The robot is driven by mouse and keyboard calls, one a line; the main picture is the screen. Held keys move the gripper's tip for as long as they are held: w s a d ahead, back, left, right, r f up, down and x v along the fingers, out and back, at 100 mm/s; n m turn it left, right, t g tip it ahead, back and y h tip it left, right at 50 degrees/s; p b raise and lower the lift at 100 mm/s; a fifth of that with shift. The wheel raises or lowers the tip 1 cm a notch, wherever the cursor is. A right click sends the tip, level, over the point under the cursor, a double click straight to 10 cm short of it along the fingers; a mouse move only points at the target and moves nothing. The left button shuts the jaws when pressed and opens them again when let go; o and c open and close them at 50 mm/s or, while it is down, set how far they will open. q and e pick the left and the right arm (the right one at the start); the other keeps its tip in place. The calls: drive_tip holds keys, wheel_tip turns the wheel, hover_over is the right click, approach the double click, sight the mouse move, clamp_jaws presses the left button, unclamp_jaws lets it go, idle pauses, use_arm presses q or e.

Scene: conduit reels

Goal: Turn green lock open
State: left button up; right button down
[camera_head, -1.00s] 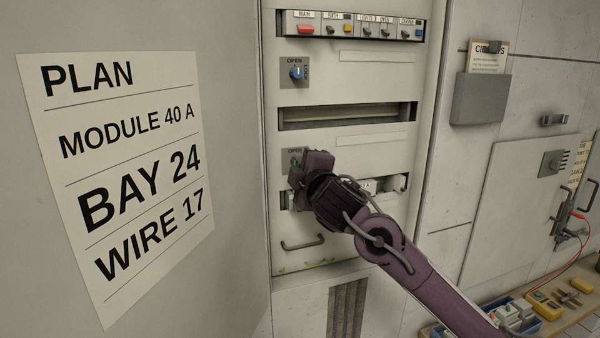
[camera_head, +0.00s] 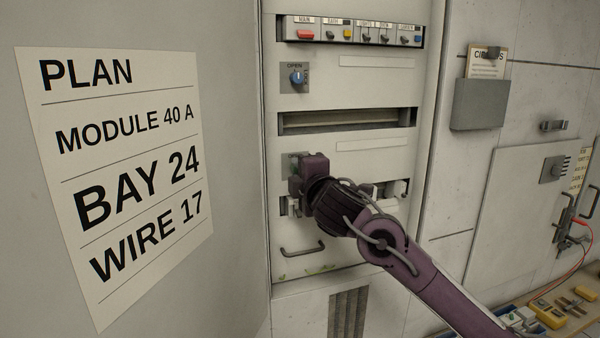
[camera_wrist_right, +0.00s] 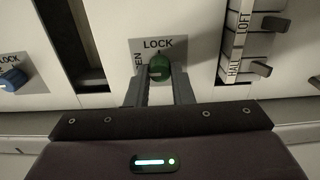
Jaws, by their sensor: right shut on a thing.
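The green lock (camera_wrist_right: 160,66) is a round green knob on a grey plate (camera_wrist_right: 171,46) marked LOCK, with part of OPEN showing beside it, in the right wrist view. My right gripper (camera_wrist_right: 160,77) has a finger on each side of the knob and is shut on it. In the head view my right gripper (camera_head: 298,172) is at the lower lock plate (camera_head: 289,160) on the panel, and it hides the green knob. My left gripper is in neither view.
A blue lock knob (camera_head: 297,76) sits higher on the same panel. A row of breakers (camera_head: 355,32) is at the top, and an open slot (camera_head: 345,120) lies between the locks. A handle (camera_head: 303,250) is below my gripper. A workbench (camera_head: 590,318) holds tools at lower right.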

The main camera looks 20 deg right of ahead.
drive_tip(key=c, duration=1.3)
unclamp_jaws()
drive_tip(key=shift+o, duration=0.2)
drive_tip(key=s+b, duration=0.1)
drive_tip(key=s, duration=0.6)
drive_tip(key=shift+s, duration=0.4)
drive_tip(key=shift+d, duration=0.1)
